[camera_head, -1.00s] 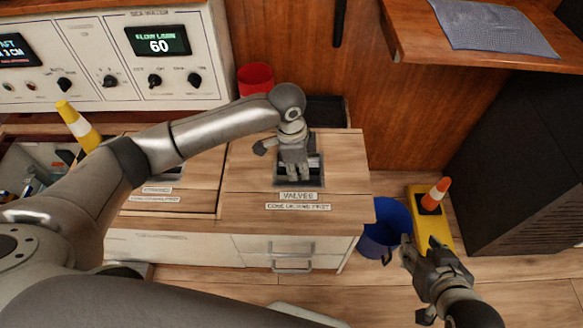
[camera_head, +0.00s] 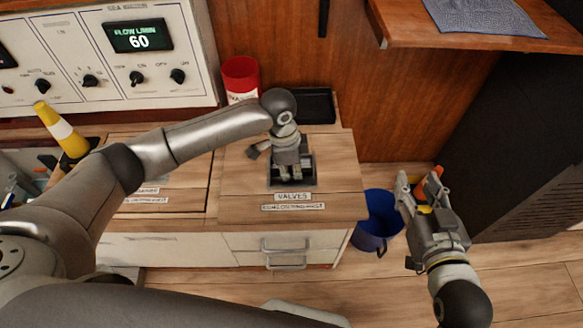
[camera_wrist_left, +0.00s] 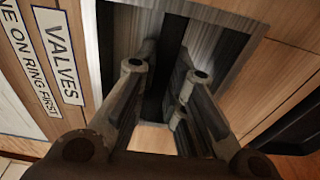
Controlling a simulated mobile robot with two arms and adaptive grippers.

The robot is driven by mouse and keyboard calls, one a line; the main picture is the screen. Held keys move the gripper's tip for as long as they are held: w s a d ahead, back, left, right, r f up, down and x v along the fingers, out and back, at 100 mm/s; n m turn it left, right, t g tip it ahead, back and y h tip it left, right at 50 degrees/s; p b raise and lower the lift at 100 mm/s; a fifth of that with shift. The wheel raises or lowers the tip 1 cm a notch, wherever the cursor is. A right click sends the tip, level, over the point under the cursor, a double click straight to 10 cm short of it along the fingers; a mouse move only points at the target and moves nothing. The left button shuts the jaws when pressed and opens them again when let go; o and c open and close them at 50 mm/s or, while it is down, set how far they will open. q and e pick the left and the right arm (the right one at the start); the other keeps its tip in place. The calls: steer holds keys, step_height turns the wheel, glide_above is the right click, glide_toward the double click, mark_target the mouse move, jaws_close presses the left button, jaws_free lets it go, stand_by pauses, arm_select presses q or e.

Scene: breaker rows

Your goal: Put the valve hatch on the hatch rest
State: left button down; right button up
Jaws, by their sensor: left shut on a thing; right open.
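The valve hatch (camera_head: 242,180) is a flat wooden panel on the counter with a "VALVES" label at its front edge and a dark metal recess in it. My left gripper (camera_head: 289,176) points down into that recess and is shut on the hatch's grip there. In the left wrist view the fingers (camera_wrist_left: 165,85) reach into the recess beside the label, and the hold itself is partly hidden. The hatch appears to lie flat in the counter. My right gripper (camera_head: 420,185) is open, right of the counter. I cannot tell which thing is the hatch rest.
A black tray (camera_head: 318,106) and a red canister (camera_head: 240,78) stand behind the hatch. A blue bucket (camera_head: 375,225) is on the floor right of the counter. A yellow-and-white cone (camera_head: 62,130) stands left. A wooden shelf (camera_head: 480,42) juts out at upper right.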

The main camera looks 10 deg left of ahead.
arm_select(q)
steer(key=shift+r, duration=0.1)
steer(key=c, duration=1.9)
jaws_free()
steer(key=shift+f, duration=0.2)
steer(key=o, duration=0.4)
steer(key=shift+r, duration=0.1)
